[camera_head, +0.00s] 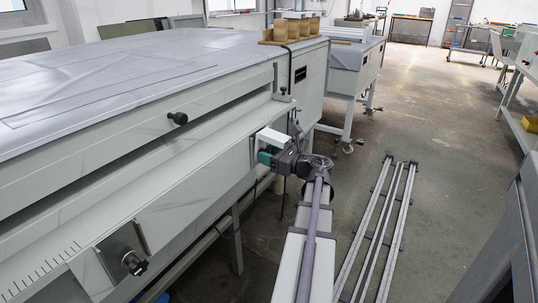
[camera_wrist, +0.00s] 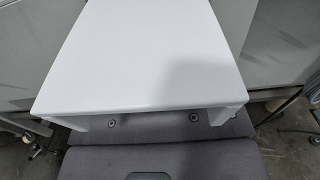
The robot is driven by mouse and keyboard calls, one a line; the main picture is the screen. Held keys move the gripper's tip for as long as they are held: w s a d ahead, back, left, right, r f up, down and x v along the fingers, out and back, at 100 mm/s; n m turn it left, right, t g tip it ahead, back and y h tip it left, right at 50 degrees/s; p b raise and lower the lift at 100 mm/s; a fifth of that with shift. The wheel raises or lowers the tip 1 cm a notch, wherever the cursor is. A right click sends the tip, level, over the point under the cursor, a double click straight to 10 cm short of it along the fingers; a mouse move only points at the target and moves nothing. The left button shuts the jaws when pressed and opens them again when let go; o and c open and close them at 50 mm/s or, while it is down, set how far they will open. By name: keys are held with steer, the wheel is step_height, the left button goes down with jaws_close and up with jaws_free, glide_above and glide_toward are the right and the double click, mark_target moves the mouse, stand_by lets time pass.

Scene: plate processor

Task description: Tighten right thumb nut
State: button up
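My gripper (camera_head: 262,150) is at the front face of the plate processor (camera_head: 70,140), at the right end of its front panel in the head view. A white block sits over the gripper end and fills much of the wrist view. The fingers and whatever lies between them are hidden in both views. No right thumb nut can be made out at that spot; my gripper and wrist cover that part of the panel. A black thumb nut (camera_head: 135,264) on a metal plate (camera_head: 117,250) shows at the lower left of the panel, well apart from my gripper.
A black knob (camera_head: 178,118) sticks out of the processor's upper front. A small dark knob (camera_head: 284,91) stands on the ledge above my gripper. Wooden blocks (camera_head: 291,29) stand on the far top. Metal rails (camera_head: 379,230) lie on the floor to the right; the floor beyond is open.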

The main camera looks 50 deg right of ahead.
steer(key=c, duration=0.6)
steer(key=m, duration=0.4)
steer(key=shift+m, duration=0.4)
steer(key=o, duration=0.9)
steer(key=shift+o, duration=0.2)
steer(key=s+d, duration=0.1)
steer(key=s, duration=0.9)
steer(key=shift+s, duration=0.4)
